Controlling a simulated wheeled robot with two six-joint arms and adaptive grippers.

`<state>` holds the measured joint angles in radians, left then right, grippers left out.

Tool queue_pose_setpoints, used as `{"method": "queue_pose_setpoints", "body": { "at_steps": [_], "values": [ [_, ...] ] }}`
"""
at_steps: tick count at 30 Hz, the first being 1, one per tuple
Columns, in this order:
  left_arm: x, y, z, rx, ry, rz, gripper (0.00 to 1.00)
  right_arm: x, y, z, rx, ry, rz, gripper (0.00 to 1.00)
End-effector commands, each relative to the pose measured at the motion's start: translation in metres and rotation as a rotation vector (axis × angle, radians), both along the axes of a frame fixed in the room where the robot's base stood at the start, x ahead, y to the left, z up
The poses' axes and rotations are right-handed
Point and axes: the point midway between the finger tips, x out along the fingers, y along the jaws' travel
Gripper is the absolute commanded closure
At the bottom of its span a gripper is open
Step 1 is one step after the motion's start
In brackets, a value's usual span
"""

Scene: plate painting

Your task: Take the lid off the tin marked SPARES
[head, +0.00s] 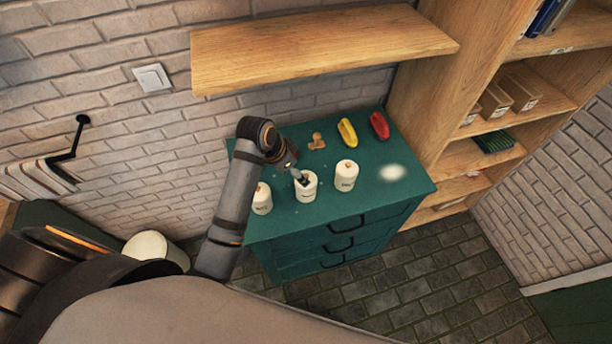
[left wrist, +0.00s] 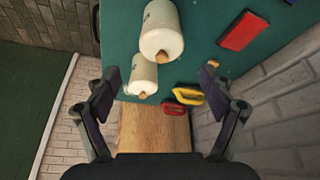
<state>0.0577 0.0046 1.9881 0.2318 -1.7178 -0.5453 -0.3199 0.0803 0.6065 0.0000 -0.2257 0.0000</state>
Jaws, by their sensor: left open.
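Three white tins with small wooden knobs on their lids stand on the teal cabinet top: a left tin (head: 262,200), a middle tin (head: 306,190) and a right tin (head: 346,177). Each has a dark marking too small to read, so I cannot tell which says SPARES. My left gripper (head: 301,179) is at the top of the middle tin, pointing down. In the left wrist view its fingers (left wrist: 160,77) are spread wide with nothing gripped. A near tin (left wrist: 160,25) and a farther tin (left wrist: 143,75) show there, knobs towards the camera. My right gripper is not in view.
A yellow item (head: 347,131), a red item (head: 379,125) and a small wooden piece (head: 317,141) lie behind the tins. A wooden shelf (head: 320,45) hangs above the cabinet (head: 400,150). A tall bookcase (head: 420,95) stands at its right.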

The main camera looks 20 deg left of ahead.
Motion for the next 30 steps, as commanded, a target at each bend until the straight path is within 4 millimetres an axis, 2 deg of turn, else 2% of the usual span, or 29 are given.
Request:
{"method": "queue_pose_setpoints", "body": {
  "at_steps": [4, 8, 12, 15, 18, 22, 25, 30],
  "values": [
    [0.004, -0.003, -0.012, 0.000, 0.000, 0.001, 0.18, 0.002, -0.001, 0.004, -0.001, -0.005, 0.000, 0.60],
    [0.006, -0.004, -0.015, 0.000, -0.001, 0.000, 0.18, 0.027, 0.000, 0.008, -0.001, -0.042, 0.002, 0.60],
    [0.012, -0.012, -0.029, -0.001, 0.004, 0.002, 0.18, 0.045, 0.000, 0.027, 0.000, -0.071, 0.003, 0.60],
    [0.019, -0.016, -0.047, 0.000, 0.002, 0.001, 0.18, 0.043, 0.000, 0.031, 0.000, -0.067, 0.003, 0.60],
    [0.022, -0.018, -0.057, 0.001, -0.001, 0.002, 0.18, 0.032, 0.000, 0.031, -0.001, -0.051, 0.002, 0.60],
    [0.023, -0.018, -0.061, 0.002, -0.002, 0.001, 0.18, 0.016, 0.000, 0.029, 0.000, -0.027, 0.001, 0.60],
    [0.023, -0.018, -0.061, 0.002, -0.002, 0.001, 0.18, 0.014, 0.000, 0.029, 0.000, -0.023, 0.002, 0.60],
    [0.023, -0.018, -0.060, 0.002, -0.002, 0.001, 0.40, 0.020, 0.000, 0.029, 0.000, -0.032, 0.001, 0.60]
  ]
}}
